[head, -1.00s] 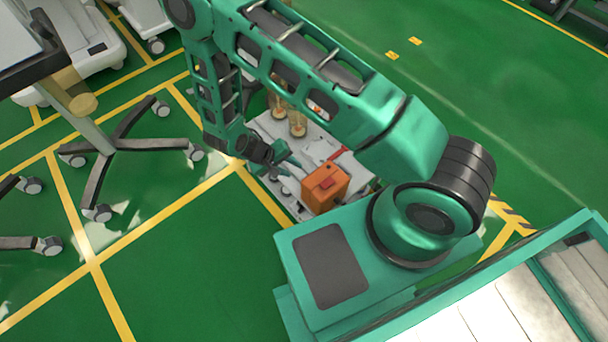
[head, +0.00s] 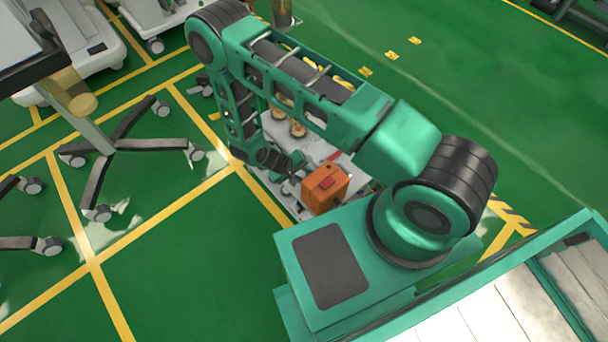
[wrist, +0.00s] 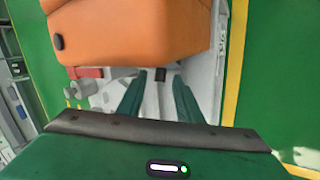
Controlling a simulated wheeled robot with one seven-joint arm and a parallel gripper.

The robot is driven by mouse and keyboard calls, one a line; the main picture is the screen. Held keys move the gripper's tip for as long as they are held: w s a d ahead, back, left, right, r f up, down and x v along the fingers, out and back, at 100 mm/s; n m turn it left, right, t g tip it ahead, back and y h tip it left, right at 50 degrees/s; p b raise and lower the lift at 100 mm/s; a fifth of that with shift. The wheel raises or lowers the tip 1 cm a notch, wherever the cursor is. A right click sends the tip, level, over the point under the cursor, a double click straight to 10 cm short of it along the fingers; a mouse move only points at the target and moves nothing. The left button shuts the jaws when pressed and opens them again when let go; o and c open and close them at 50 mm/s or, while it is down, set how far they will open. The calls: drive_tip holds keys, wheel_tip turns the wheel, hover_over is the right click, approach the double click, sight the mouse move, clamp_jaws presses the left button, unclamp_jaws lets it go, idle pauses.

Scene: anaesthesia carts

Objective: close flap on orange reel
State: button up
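The orange reel (head: 322,190) is a boxy orange body with a red patch on its top, on the light grey cart top in the head view. In the wrist view its orange side (wrist: 135,30) fills the upper middle, with a dark round knob at its left. I cannot make out the flap for certain. My gripper (wrist: 160,80) is open, its two green fingers apart with nothing visible between them. The fingertips are close to the reel's lower edge; I cannot tell whether they touch. In the head view my gripper (head: 291,174) is just left of the reel.
The grey cart top (head: 315,150) also holds amber-topped items (head: 298,128) behind the reel. A red item (wrist: 85,72) lies beside the reel in the wrist view. A wheeled stand (head: 125,145) is at the left. Green floor with yellow lines is open in front.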

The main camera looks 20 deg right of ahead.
drive_tip(key=shift+c, duration=0.5)
clamp_jaws()
drive_tip(key=shift+f+n+g+h, duration=0.3)
drive_tip(key=shift+f+n+g, duration=0.15)
drive_tip(key=shift+g, duration=0.55)
drive_tip(key=shift+s+f+n+g+h, duration=0.1)
drive_tip(key=shift+f+n+g+h, duration=0.3)
drive_tip(key=shift+g, duration=0.6)
drive_tip(key=shift+r, duration=0.1)
drive_tip(key=shift+o, duration=0.5)
unclamp_jaws()
drive_tip(key=shift+s, duration=0.1)
